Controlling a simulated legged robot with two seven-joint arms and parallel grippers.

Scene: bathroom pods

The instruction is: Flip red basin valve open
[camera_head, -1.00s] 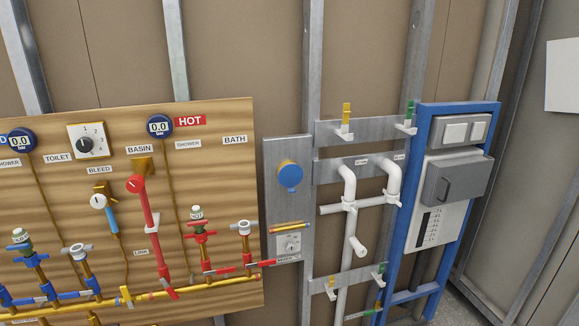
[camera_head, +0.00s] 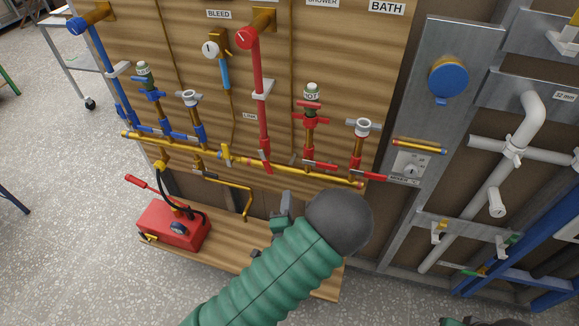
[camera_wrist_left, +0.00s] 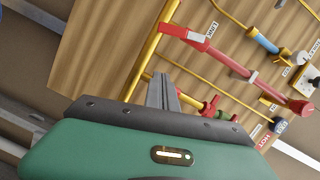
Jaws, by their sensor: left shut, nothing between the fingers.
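The red basin pipe (camera_head: 261,95) runs down the wooden board, with a round red cap at its top. At its foot, a red valve lever (camera_head: 265,161) sits by the yellow pipe, tilted slightly off vertical. In the left wrist view the red lever (camera_wrist_left: 185,36) shows at the top, beside the LINK label. My left gripper (camera_head: 283,207) is shut and empty, below the yellow pipe and apart from the lever. Its grey fingers (camera_wrist_left: 162,92) show in the left wrist view, below the lever. My green arm hides part of the lower shelf.
Red hot valves (camera_head: 310,118) stand to the right and blue valves (camera_head: 150,88) to the left. The yellow pipe (camera_head: 300,173) crosses below them. A red pump box (camera_head: 175,225) sits on the low wooden shelf. A metal panel (camera_head: 440,120) stands to the right.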

